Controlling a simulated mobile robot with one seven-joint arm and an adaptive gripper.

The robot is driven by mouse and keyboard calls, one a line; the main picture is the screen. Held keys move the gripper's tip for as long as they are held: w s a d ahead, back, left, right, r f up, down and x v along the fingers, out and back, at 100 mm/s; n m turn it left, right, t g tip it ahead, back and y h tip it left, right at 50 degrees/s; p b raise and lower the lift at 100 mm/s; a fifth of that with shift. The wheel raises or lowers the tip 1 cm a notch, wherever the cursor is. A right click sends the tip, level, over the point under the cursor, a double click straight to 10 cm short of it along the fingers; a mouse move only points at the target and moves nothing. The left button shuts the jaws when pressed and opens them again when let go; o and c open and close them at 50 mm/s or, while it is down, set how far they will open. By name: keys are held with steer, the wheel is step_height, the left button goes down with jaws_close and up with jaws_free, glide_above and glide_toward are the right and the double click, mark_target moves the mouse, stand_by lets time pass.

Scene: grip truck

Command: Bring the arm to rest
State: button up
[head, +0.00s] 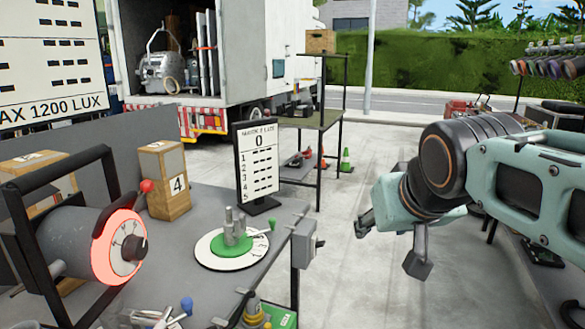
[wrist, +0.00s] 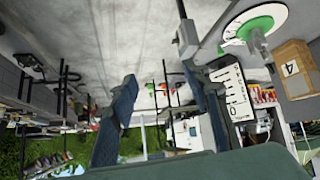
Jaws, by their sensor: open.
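My gripper (head: 391,246) hangs at the right of the head view, at the end of my grey and pale green arm. Its fingers are spread and nothing is between them. It is in the air over the concrete floor, apart from the grey bench (head: 218,285) on the left. In the wrist view my open gripper (wrist: 160,80) shows its two dark fingers apart, and the scene appears upside down.
On the bench stand a lamp with a glowing red ring (head: 115,245), a wooden block marked 4 (head: 165,180), a green-and-white dial (head: 232,248) and a scoreboard (head: 257,165). A grey switch box (head: 305,243) sits at its edge. A truck (head: 215,60) stands behind. Open floor lies mid-view.

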steer(key=s+f+m+g+b, duration=0.1)
steer(key=s+f+g+b, duration=0.25)
steer(key=s+f, duration=1.2)
step_height(320, 180, up, 23)
steer(key=w+p, duration=0.2)
steer(key=p, duration=2.2)
steer(key=shift+a+r, duration=0.15)
steer(key=shift+a, duration=0.25)
